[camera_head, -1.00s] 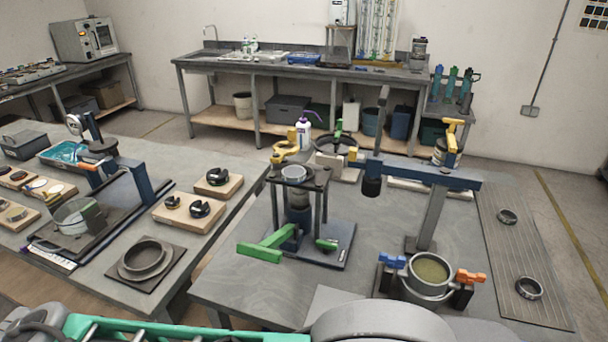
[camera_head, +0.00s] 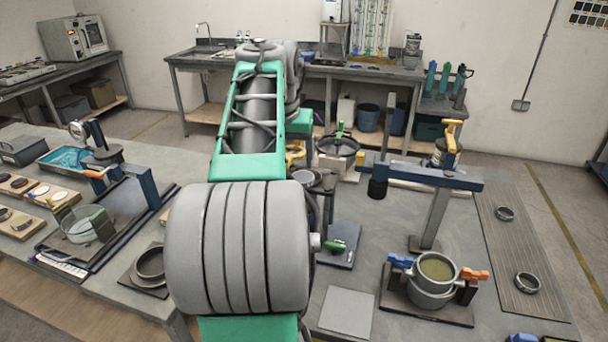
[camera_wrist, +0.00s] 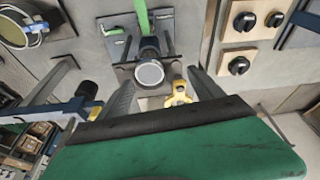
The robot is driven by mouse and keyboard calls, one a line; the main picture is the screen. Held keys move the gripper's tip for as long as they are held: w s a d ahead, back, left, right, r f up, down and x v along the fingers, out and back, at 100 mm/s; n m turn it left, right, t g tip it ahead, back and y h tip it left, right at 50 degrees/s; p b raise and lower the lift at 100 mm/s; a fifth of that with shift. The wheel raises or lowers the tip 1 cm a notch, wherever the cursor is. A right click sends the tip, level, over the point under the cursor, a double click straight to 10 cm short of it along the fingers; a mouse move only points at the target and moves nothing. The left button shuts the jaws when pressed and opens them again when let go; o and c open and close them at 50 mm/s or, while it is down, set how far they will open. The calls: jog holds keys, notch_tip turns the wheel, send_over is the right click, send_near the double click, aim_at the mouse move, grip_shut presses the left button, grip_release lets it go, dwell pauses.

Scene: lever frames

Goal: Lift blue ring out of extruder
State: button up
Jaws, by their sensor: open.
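The extruder (camera_wrist: 124,70) stands below my gripper in the wrist view, with a pale round ring (camera_wrist: 150,73) at its top. The ring looks pale grey-blue with a light centre. My gripper (camera_wrist: 160,77) is open, its two grey fingers spread either side of the ring in the picture. No contact with the ring shows, and I cannot tell the height between them.
A yellow lever (camera_wrist: 179,94) is close beside the extruder. A blue-armed stand (camera_head: 430,178) and a clamped pot (camera_head: 434,280) are to its right. Wooden blocks with black knobs (camera_wrist: 239,65) lie on the neighbouring table. A flat plate (camera_head: 346,312) lies at the table's front.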

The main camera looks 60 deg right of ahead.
aim_at(302, 172)
jog(key=shift+m, duration=0.4)
jog(key=d+f, duration=0.1)
jog(key=f, duration=0.1)
jog(key=s+d+f, duration=0.1)
jog(key=f, duration=0.1)
jog(key=d+f, duration=0.2)
jog(key=shift+s+f, duration=0.2)
jog(key=shift+f, duration=0.1)
jog(key=c, duration=1.5)
jog(key=shift+r, duration=0.1)
jog(key=shift+c, duration=0.2)
